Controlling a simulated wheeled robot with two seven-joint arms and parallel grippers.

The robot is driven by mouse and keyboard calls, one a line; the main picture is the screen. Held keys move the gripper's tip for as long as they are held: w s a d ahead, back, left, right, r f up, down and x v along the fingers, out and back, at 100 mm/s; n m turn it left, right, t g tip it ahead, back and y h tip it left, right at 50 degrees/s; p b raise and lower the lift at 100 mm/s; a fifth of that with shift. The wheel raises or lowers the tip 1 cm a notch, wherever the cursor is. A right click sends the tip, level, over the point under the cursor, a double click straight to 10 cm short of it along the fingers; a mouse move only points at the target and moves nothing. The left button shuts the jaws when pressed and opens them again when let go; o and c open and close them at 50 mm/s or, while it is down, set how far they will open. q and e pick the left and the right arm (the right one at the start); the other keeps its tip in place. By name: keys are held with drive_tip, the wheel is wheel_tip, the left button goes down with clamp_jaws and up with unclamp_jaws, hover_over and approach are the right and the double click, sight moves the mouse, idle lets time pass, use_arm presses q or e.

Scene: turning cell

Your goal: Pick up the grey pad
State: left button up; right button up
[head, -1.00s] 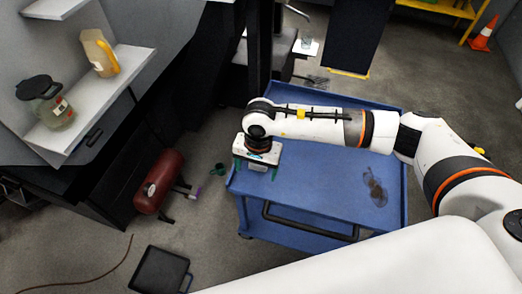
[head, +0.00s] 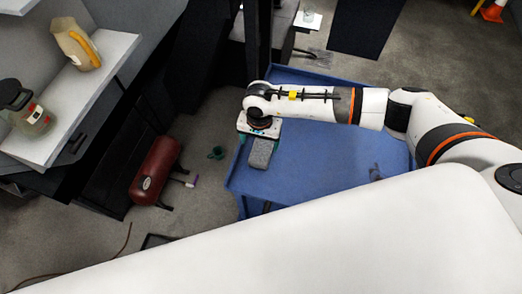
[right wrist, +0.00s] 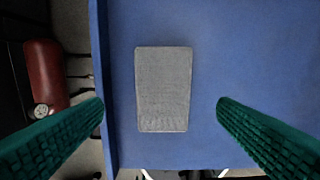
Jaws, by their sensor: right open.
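The grey pad (head: 261,154) is a flat rectangle lying on the blue cart top near its left edge. In the right wrist view the pad (right wrist: 163,90) lies between the two green fingers and apart from both, with blue surface showing on each side. My right gripper (head: 258,140) is open over the cart's left end, at the pad's far end in the head view. Its wide-set fingers (right wrist: 160,108) also show in the right wrist view. How high the fingertips are above the pad is hard to tell. My left gripper is not in view.
The blue cart (head: 310,160) has a raised rim and bare room right of the pad. A dark smudge (head: 376,172) shows on its top. A red tank (head: 155,170) and a small green cup (head: 216,153) are on the floor to the left. Shelves with jugs (head: 77,45) stand at upper left.

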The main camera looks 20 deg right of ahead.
sight(261, 151)
wheel_tip(261, 151, down, 5)
drive_tip(key=shift+s+d+p, duration=0.1)
drive_tip(key=shift+d+p, duration=0.05)
drive_tip(key=shift+p, duration=0.15)
drive_tip(key=shift+f, duration=0.3)
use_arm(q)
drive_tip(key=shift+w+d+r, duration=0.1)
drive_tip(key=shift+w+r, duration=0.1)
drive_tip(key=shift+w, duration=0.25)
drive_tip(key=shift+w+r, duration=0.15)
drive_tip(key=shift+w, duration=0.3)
use_arm(e)
drive_tip(key=shift+c, duration=0.5)
drive_tip(key=c, duration=1)
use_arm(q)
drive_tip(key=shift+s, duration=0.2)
use_arm(e)
drive_tip(key=shift+o, duration=0.2)
drive_tip(key=shift+r, duration=0.1)
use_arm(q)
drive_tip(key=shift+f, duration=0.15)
use_arm(e)
wheel_tip(261, 151, up, 10)
